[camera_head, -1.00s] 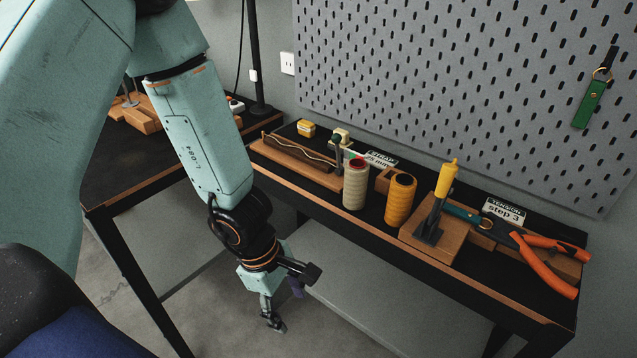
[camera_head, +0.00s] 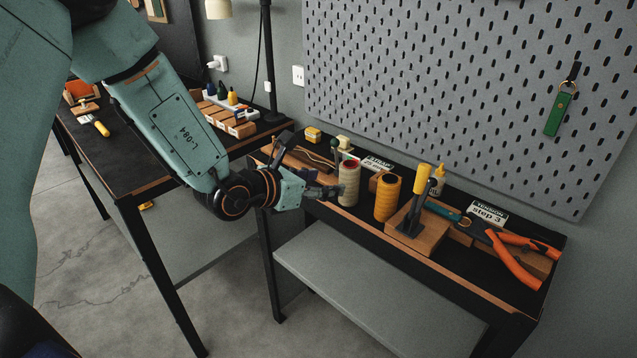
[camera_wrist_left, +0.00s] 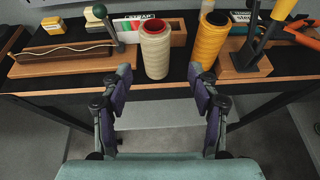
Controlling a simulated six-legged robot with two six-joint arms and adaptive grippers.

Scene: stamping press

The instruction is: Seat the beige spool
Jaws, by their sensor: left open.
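The beige spool (camera_head: 348,183) stands upright on the narrow dark bench, just left of the yellow-orange spool (camera_head: 387,197). In the left wrist view the beige spool (camera_wrist_left: 156,50) stands beyond the fingers, near the middle, with a red ring at its top. My left gripper (camera_head: 328,191) points right toward the beige spool, its fingertips close to the spool's left side in the head view. In the left wrist view the left gripper (camera_wrist_left: 160,85) is open and empty, with the spool ahead of the gap between its fingers. The right gripper is not in view.
A wooden block with a yellow-handled lever (camera_head: 414,228) stands right of the spools. Orange-handled pliers (camera_head: 518,258) lie farther right. A wooden rack (camera_head: 290,158) lies at the bench's left end. A "step 3" sign (camera_head: 487,213) stands behind. A pegboard (camera_head: 460,90) rises behind the bench.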

